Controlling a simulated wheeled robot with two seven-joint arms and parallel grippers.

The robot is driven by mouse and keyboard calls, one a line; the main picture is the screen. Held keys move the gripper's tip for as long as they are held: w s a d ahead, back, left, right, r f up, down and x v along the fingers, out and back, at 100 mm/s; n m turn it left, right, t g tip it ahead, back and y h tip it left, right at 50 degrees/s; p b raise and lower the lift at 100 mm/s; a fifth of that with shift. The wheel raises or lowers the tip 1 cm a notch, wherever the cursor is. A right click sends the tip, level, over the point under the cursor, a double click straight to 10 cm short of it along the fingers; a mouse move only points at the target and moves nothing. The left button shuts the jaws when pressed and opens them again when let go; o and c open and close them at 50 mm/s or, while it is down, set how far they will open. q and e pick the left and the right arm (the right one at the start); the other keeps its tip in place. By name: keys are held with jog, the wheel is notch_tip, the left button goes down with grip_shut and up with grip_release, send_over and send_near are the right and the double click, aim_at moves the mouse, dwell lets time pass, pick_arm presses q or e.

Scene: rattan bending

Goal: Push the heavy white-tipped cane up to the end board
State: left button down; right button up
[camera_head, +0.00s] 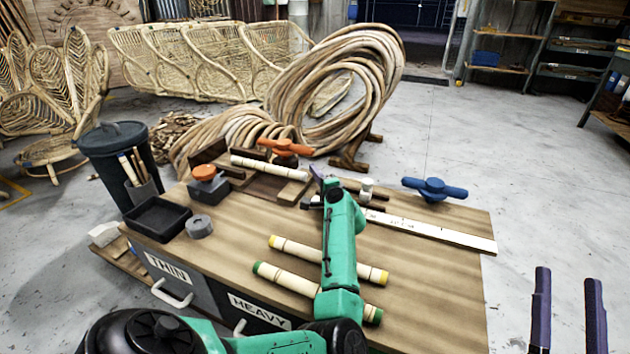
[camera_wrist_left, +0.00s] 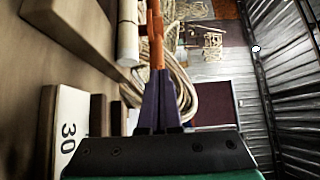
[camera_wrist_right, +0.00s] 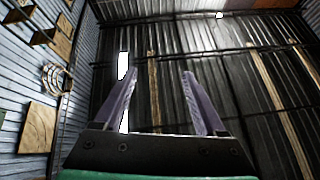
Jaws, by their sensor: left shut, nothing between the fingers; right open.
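The white-tipped cane (camera_head: 270,167) lies on a wooden block at the far side of the bench. Its pale body also shows in the left wrist view (camera_wrist_left: 128,35). Dark upright boards (camera_head: 207,152) stand beyond its left end; I cannot tell whether it touches one. My left gripper (camera_head: 315,175) is shut and empty, just right of the cane's right end. Its fingers (camera_wrist_left: 160,80) point towards an orange-handled clamp (camera_head: 286,147); contact is unclear. My right gripper (camera_head: 567,274) is open and empty, right of the bench; its fingers also show in the right wrist view (camera_wrist_right: 159,76).
Yellow-tipped (camera_head: 290,246) and green-tipped (camera_head: 285,277) canes lie on the near bench, partly behind my left arm. A white ruler board (camera_head: 430,231) and blue-handled clamp (camera_head: 435,188) are at right. A black tray (camera_head: 157,218) and grey roll (camera_head: 199,227) are at left.

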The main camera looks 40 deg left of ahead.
pick_arm(q)
notch_tip(320, 180, down, 3)
jog(key=shift+r+b, duration=0.1)
jog(key=shift+b, duration=0.35)
pick_arm(e)
notch_tip(320, 180, up, 9)
jog(key=s+d+n+t+y, duration=0.1)
jog(key=d+t+y, duration=0.1)
jog(key=t, duration=0.1)
pick_arm(q)
jog(key=shift+s+a+p, duration=0.15)
jog(key=shift+a+p, duration=0.3)
jog(key=shift+p, duration=0.2)
pick_arm(e)
notch_tip(320, 180, down, 12)
jog(key=w+a+m+g+h, duration=0.1)
jog(key=w+a+g+h, duration=0.1)
jog(key=g, duration=0.1)
jog(key=shift+w+r+g, duration=0.2)
jog(key=shift+r+g, duration=0.05)
jog(key=shift+g, duration=0.15)
